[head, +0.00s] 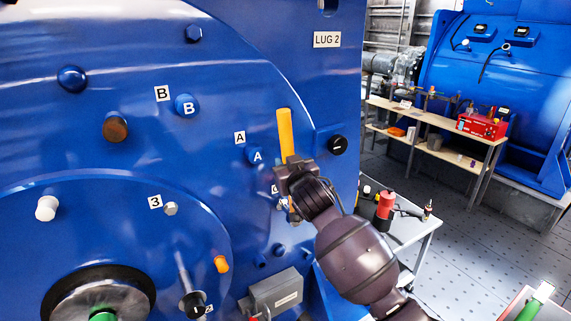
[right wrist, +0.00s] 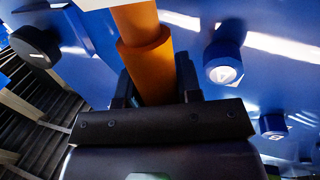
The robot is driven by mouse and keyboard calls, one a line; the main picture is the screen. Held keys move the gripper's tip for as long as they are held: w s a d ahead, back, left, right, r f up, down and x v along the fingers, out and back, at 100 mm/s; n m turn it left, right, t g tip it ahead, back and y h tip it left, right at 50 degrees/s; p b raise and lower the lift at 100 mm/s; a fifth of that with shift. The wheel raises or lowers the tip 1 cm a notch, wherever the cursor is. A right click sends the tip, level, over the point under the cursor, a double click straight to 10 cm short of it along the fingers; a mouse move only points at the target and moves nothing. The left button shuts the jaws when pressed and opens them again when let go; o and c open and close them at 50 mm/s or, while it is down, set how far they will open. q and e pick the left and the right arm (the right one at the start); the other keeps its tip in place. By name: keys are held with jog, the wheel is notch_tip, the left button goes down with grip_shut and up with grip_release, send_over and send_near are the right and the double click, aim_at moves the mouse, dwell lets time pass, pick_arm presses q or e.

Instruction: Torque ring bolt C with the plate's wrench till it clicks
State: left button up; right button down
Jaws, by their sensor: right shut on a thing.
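The wrench (head: 285,130) has a long yellow-orange handle that stands nearly upright against the blue motor face. Its handle (right wrist: 145,55) fills the upper middle of the right wrist view. My right gripper (head: 292,172) is shut on the handle. A small part of the wrench shows below the gripper, close to the partly covered label of ring bolt C (head: 275,189). The gripper hides most of this spot, so I cannot tell whether the wrench head sits on the bolt. My left gripper is not in view.
Ring bolts A (head: 257,156) and B (head: 186,105) are left of the wrench. A black knob (head: 337,144) is close on its right. A grey box (head: 276,294) sits below. A small table (head: 412,226) with a red tool (head: 385,204) stands right of my arm.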

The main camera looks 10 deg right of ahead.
jog(key=shift+w+d+r+m, duration=0.1)
jog(key=shift+w+d+m, duration=0.15)
jog(key=shift+d+m, duration=0.35)
jog(key=shift+d, duration=0.1)
jog(key=shift+d, duration=0.15)
jog(key=s+d, duration=0.3)
jog(key=s, duration=0.3)
jog(key=shift+s, duration=0.15)
dwell(1.2)
